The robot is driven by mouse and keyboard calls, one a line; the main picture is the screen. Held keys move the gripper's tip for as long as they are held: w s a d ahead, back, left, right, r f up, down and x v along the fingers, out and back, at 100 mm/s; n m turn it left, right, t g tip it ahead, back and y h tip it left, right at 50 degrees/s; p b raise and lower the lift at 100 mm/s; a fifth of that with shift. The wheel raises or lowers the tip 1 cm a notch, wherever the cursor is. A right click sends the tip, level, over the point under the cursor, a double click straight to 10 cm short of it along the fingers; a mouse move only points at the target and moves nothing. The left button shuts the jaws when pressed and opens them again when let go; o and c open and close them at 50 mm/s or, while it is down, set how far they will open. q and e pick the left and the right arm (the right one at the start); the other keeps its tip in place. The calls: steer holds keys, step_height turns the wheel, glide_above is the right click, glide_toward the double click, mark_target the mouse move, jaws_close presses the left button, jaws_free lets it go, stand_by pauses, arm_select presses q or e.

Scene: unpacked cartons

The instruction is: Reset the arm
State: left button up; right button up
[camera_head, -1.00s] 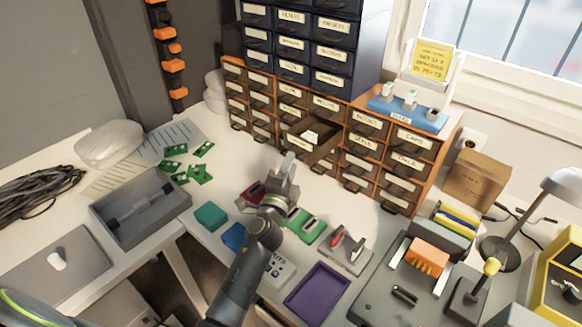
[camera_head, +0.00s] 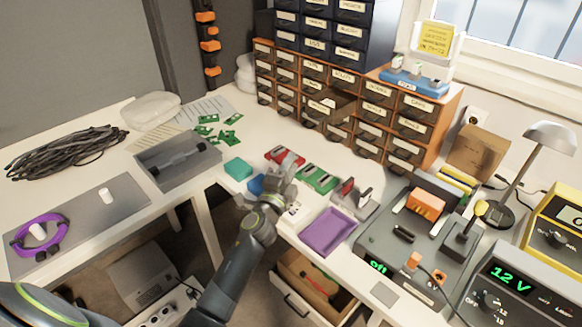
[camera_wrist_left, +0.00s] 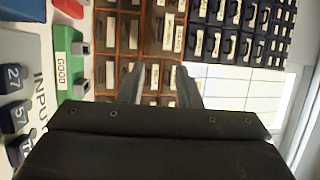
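My left arm rises from the bottom of the head view. Its gripper (camera_head: 284,178) is over the front part of the white table (camera_head: 205,195), between the blue block (camera_head: 256,185) and the green tray (camera_head: 318,178). In the left wrist view, the two fingers (camera_wrist_left: 160,85) stand apart with nothing between them. The orange drawer cabinet (camera_wrist_left: 155,45) shows beyond them. A drawer (camera_head: 328,107) with pale contents stands pulled out of the cabinet in the head view. My right gripper is not in view.
A grey toolbox (camera_head: 177,160) is to the left; a grey test fixture (camera_head: 385,240) and power supply (camera_head: 515,295) are to the right. Below, an under-table drawer (camera_head: 305,300) is open.

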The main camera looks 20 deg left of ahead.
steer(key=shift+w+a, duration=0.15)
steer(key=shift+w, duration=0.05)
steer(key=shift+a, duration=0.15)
